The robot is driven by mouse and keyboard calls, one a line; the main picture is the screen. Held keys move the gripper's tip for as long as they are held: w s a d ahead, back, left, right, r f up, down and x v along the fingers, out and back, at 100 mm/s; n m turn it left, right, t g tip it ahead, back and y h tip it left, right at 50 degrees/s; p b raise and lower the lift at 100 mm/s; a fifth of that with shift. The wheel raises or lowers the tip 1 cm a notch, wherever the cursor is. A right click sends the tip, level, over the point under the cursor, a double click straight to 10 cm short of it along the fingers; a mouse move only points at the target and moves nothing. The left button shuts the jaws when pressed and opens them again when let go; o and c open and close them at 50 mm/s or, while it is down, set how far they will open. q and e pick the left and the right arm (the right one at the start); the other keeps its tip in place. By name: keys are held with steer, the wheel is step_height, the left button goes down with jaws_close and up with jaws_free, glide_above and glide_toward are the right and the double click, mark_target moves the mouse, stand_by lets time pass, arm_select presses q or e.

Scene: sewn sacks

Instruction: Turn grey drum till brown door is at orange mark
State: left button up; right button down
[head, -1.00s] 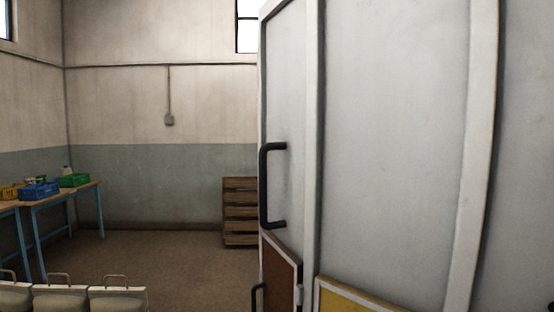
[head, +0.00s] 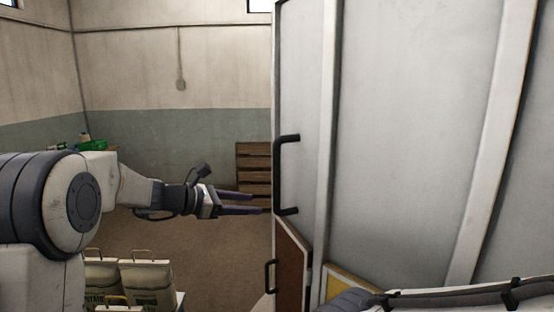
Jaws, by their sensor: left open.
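The grey drum (head: 420,130) fills the right side, with pale upright ribs. A black bar handle (head: 280,175) stands upright near its left edge. The brown door (head: 292,262), with a small dark handle, is low on the drum's left side. Part of a yellow door (head: 345,284) shows right of it. My left gripper (head: 257,203) is open and empty, its fingers pointing right. In the picture its tips end just left of the bar handle's lower end; no contact shows. I cannot make out the orange mark. My right gripper is not in view.
Pale sacks (head: 147,284) with handles stand at the bottom left, partly behind my left arm. A wooden crate stack (head: 253,165) stands at the back wall, behind the gripper. Open floor lies between the sacks and the wall.

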arm_select(q)
steer(key=w+a+r+n+t+h, duration=0.1)
steer(key=w+r+n+t+h, duration=0.2)
steer(key=r, duration=0.5)
steer(key=p+x, duration=0.5)
steer(key=x, duration=0.5)
steer(key=shift+w+d+g, duration=0.15)
steer(key=shift+w+g, duration=0.15)
steer(key=shift+w, duration=0.2)
steer(key=shift+f, duration=0.1)
jaws_close()
